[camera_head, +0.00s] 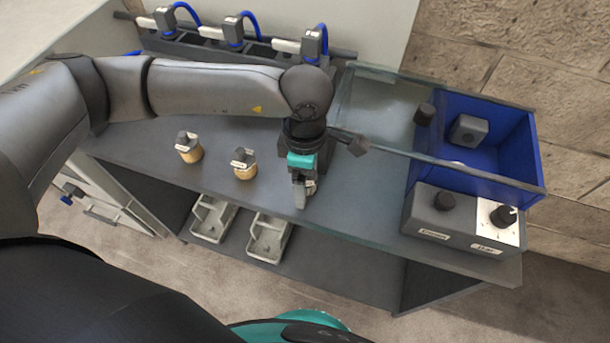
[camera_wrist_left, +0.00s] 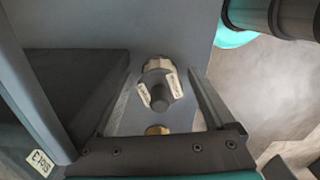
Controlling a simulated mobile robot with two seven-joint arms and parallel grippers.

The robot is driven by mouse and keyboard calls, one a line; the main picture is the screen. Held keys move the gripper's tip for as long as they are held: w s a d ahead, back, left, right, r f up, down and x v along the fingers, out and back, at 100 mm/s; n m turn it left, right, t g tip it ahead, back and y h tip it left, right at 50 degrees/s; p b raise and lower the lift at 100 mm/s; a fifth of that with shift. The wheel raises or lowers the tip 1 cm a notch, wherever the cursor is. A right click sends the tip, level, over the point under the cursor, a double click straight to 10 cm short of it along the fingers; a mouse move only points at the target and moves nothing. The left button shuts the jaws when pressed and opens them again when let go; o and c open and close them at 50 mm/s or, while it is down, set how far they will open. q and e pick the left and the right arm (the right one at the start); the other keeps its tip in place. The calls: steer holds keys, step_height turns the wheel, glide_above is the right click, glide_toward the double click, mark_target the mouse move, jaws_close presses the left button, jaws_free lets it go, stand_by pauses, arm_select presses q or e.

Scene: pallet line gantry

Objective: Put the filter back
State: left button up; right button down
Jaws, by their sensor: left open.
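Several small tan cylinders with grey knobbed tops and white labels stand on the grey bench, and I cannot tell which is the filter. One cylinder (camera_head: 188,148) is at the left and a second cylinder (camera_head: 244,164) is right of it. My left gripper (camera_head: 304,192) points down at the bench, right of both. It is open around or above a labelled part with a grey knob (camera_wrist_left: 160,84), mostly hidden by the gripper in the head view. In the left wrist view this part shows between the fingers, with no clear contact. My right gripper is not in view.
A blue bin (camera_head: 515,155) stands at the right behind a clear panel (camera_head: 385,95). A grey control box (camera_head: 440,212) with two black knobs is in front of it. Pale trays (camera_head: 268,236) sit on the lower shelf. Blue-hosed fittings (camera_head: 235,32) line the back.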

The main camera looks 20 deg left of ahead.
arm_select(q)
steer(key=shift+r, duration=0.35)
step_height(320, 180, up, 12)
steer(key=shift+f+p, duration=0.2)
steer(key=shift+p, duration=0.75)
